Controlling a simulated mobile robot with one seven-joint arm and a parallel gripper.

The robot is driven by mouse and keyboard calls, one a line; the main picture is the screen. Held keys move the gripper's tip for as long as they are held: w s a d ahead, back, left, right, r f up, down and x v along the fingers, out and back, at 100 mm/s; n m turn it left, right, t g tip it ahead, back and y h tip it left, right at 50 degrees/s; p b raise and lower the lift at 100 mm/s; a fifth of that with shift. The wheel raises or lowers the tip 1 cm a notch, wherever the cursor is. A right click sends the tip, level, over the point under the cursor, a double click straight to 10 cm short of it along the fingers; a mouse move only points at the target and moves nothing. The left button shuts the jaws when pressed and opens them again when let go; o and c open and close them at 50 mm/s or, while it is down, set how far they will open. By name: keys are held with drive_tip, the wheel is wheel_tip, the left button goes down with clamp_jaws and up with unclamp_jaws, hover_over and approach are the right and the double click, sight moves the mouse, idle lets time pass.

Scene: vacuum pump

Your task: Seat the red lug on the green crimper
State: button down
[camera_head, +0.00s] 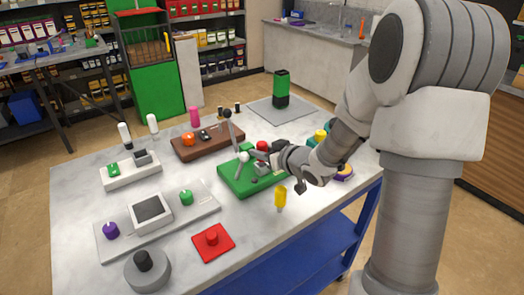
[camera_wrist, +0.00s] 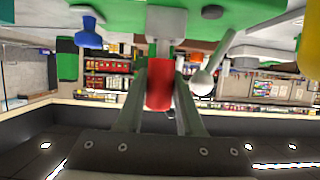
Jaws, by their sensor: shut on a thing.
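The green crimper (camera_head: 238,181) is a green base with grey parts and a grey lever ending in a pale ball, near the table's middle. My gripper (camera_head: 264,158) is over its right part. In the wrist view, which looks upside down, my gripper (camera_wrist: 160,88) is shut on the red lug (camera_wrist: 159,88), a red cylinder between the two fingers. The green base (camera_wrist: 225,14) fills the top there, with a grey block (camera_wrist: 166,22) in line with the lug's end. I cannot tell whether lug and block touch. The lug (camera_head: 262,146) shows as a small red patch in the head view.
A yellow piece (camera_head: 280,197) stands in front of the crimper. A red square block (camera_head: 212,242) and a grey round base (camera_head: 147,268) are near the front. A brown block (camera_head: 207,141) lies behind left. The white table (camera_head: 75,205) has clear patches on its left.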

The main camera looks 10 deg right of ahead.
drive_tip(key=shift+f+b, duration=0.55)
drive_tip(key=shift+f, duration=0.15)
idle(0.5)
drive_tip(key=shift+c, duration=2.3)
unclamp_jaws()
drive_tip(key=shift+r, duration=0.15)
drive_tip(key=shift+r+p, duration=4.1)
drive_tip(key=shift+r, duration=0.3)
